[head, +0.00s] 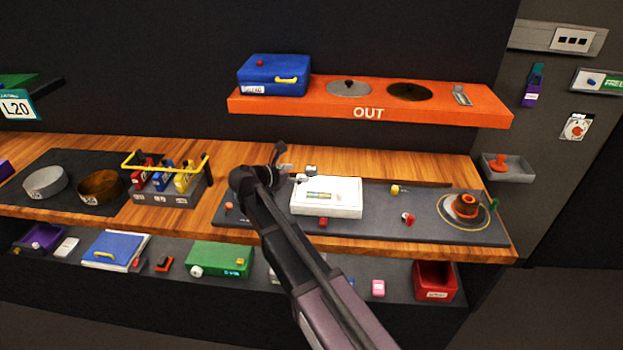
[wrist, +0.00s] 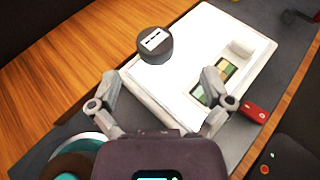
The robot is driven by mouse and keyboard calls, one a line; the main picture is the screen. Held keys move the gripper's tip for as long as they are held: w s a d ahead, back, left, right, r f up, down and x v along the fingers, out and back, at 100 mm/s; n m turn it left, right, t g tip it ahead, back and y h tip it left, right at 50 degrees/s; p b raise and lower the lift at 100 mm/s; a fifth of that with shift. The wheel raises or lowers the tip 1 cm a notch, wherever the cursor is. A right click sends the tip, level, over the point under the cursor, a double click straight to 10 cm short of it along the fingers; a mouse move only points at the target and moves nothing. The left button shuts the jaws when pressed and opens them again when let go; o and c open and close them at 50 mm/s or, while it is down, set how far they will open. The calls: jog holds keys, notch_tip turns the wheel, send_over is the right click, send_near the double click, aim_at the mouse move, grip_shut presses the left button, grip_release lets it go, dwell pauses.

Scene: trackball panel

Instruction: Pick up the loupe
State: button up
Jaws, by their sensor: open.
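A short dark grey cylinder with a white label on top, apparently the loupe (wrist: 155,46), stands at the edge of a white light box (wrist: 188,62) in the wrist view. In the head view the loupe seems to be the small grey piece (head: 311,169) behind the light box (head: 326,208). My gripper (wrist: 160,88) is open and empty. Its fingers are spread above the near end of the light box, with the loupe ahead of the gap between them, apart from both. In the head view my gripper (head: 285,165) is left of the loupe.
Coloured slides (wrist: 215,83) and a white cylinder lie on the light box. A red block (wrist: 255,112) is beside it. A caddy with a yellow handle (head: 165,190) stands left. An orange shelf (head: 370,97) hangs above the back of the counter.

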aim_at(306, 172)
jog(key=shift+w+d+f, duration=0.15)
jog(key=shift+w+d, duration=0.1)
jog(key=shift+b+x, duration=1.1)
jog(key=shift+x, duration=1.5)
jog(key=shift+w+a+f, duration=0.15)
jog(key=shift+a, duration=0.1)
jog(key=c, duration=1.2)
